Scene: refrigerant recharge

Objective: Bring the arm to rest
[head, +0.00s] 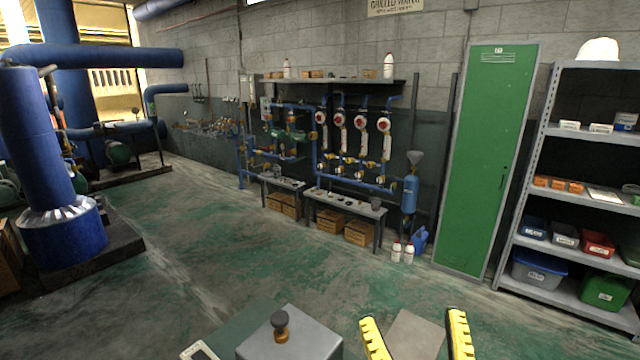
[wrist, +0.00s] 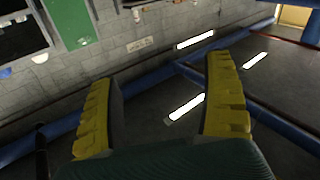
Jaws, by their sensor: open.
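My gripper (head: 416,338) shows at the bottom of the head view, with two yellow ribbed fingers spread apart and nothing between them. In the wrist view the open gripper (wrist: 165,110) also holds nothing. Behind its fingers there are the block wall, ceiling lights and blue pipes, seen tilted. The rest of my arm is not clearly visible.
A grey box (head: 290,338) with a dark-and-brass knob (head: 280,326) stands left of my gripper. A green locker (head: 488,160) and a grey shelf rack (head: 562,290) stand at the right. Low benches (head: 343,202) line the wall under valves. The green floor (head: 200,260) between is open.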

